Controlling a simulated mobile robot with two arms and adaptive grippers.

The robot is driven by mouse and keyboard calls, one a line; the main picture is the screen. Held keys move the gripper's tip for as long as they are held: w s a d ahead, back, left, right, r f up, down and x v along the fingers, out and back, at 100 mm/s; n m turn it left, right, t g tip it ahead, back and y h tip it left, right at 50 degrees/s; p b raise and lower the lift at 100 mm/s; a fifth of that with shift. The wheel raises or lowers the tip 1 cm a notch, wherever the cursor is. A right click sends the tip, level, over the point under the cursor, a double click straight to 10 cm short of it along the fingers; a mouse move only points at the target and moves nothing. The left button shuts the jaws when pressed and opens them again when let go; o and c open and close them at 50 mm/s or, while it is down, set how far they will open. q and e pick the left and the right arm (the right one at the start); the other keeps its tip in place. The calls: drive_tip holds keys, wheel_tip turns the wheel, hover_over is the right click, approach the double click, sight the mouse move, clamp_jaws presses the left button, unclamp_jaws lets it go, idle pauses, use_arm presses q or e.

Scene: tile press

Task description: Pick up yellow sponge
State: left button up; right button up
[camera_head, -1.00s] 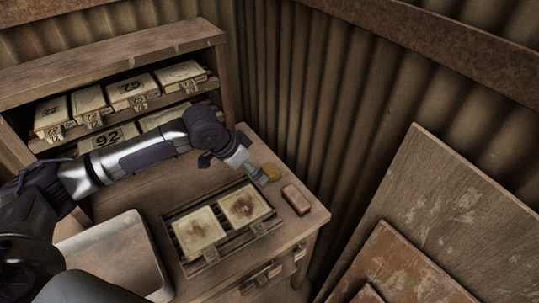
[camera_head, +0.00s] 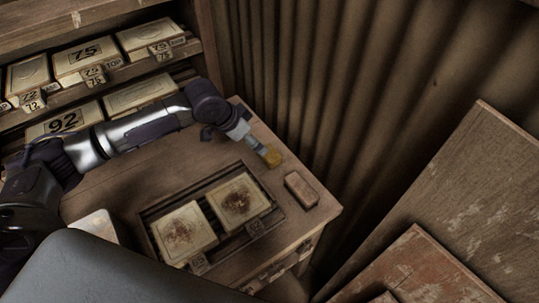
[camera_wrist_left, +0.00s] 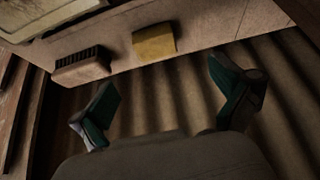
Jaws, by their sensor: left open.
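The yellow sponge (camera_head: 273,158) lies on the wooden table near its back right edge, by the corrugated wall. My left gripper (camera_head: 264,149) is right beside it in the head view and partly overlaps it. In the left wrist view the sponge (camera_wrist_left: 153,41) sits at the upper middle, ahead of the open, empty fingers (camera_wrist_left: 165,105). The fingers are spread wide and apart from the sponge. My right gripper is not in view.
A brown brush-like block (camera_head: 301,189) with bristles lies close to the sponge. Two stained tiles (camera_head: 184,233) sit in a slotted rack on the table. A shelf of numbered boxes (camera_head: 85,58) stands behind. Boards (camera_head: 452,190) lean at the right.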

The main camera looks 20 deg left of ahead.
sight(270, 153)
use_arm(q)
drive_tip(key=x, duration=0.3)
drive_tip(key=p+x, duration=0.1)
drive_tip(key=x, duration=0.7)
drive_tip(key=shift+s+d+f, duration=0.1)
drive_tip(key=shift+s+d, duration=0.15)
drive_tip(key=shift+d, duration=0.05)
drive_tip(key=c, duration=1)
